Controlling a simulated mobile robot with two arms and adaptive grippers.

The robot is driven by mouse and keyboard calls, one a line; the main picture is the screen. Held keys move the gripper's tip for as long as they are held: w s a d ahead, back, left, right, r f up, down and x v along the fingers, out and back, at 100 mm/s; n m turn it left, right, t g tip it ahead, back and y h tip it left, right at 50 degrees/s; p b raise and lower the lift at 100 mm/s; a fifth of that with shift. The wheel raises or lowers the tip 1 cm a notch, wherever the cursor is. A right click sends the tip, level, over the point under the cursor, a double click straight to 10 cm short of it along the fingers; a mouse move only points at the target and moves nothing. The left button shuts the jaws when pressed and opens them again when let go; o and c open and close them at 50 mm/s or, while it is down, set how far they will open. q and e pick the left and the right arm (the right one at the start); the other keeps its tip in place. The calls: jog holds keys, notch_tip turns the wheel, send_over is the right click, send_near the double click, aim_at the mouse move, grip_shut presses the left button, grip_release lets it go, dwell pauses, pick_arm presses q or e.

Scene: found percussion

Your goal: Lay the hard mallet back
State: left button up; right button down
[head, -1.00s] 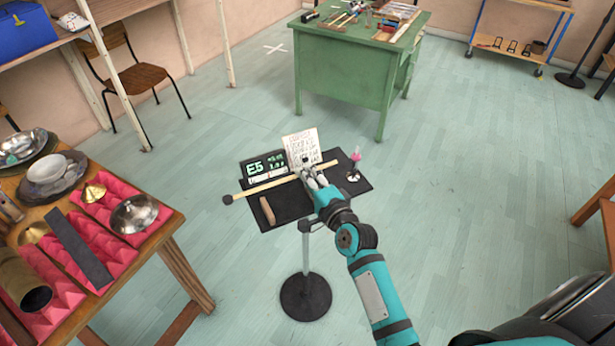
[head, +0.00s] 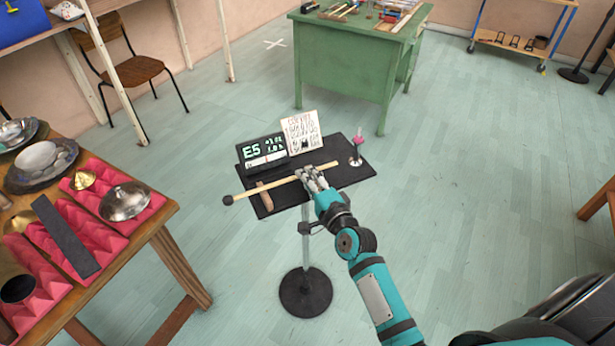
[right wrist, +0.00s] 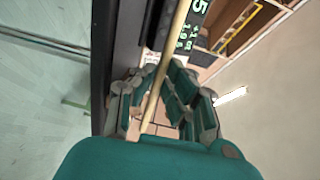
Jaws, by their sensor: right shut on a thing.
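The hard mallet (head: 260,189) is a long pale stick with a small dark head at its left end. It lies crosswise over the black stand tray (head: 290,196) in the head view; whether it touches the tray I cannot tell. My right gripper (head: 309,174) is shut on the mallet's shaft, right of its middle. In the right wrist view the shaft (right wrist: 168,65) runs between the fingers of the right gripper (right wrist: 160,95). My left gripper is not in view.
On the tray are a display reading E5 (head: 262,150), a written card (head: 302,131), a brown wooden piece (head: 265,196) and a small pink-topped item (head: 358,145). A wooden table (head: 150,228) with bowls and pink foam stands left. A green desk (head: 345,62) stands behind.

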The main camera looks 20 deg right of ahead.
jog(key=shift+f, duration=0.3)
dwell(0.4)
jog(key=c, duration=1.3)
grip_release()
jog(key=shift+c, duration=0.2)
jog(key=s, duration=1.2)
jog(key=shift+d+r, duration=0.45)
